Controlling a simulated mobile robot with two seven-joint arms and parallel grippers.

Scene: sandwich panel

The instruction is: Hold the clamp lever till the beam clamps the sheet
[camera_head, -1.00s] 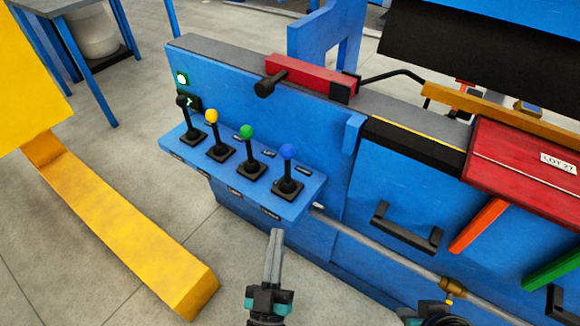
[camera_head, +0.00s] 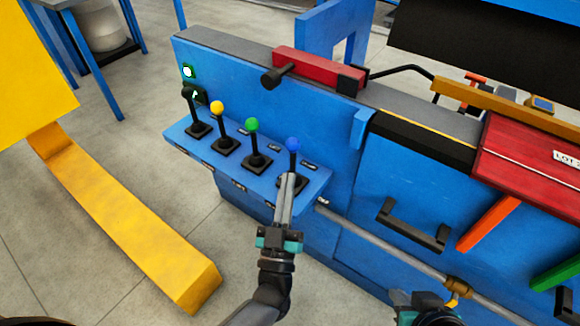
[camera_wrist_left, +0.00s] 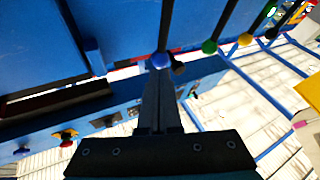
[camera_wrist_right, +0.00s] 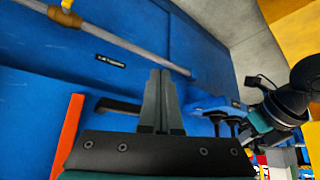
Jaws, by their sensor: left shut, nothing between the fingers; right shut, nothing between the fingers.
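Four-lever console: a blue shelf (camera_head: 178,140) carries black levers with a black knob (camera_head: 188,92), a yellow knob (camera_head: 217,108), a green knob (camera_head: 252,125) and a blue knob (camera_head: 292,144). I cannot read which label marks the clamp lever. My left gripper (camera_head: 289,180) is shut and empty, its tips just in front of the blue-knobbed lever; in the left wrist view the blue knob (camera_wrist_left: 160,61) is at the tips. Contact is unclear. My right gripper (camera_wrist_right: 160,80) is shut and empty, low before the blue machine front. Neither the beam nor the sheet is clearly identifiable.
A black handle (camera_head: 413,226) and a grey rod (camera_head: 390,262) run along the machine front at the right. A red box (camera_head: 540,165) sits on top at the right. A yellow frame (camera_head: 130,215) stands on the floor at the left.

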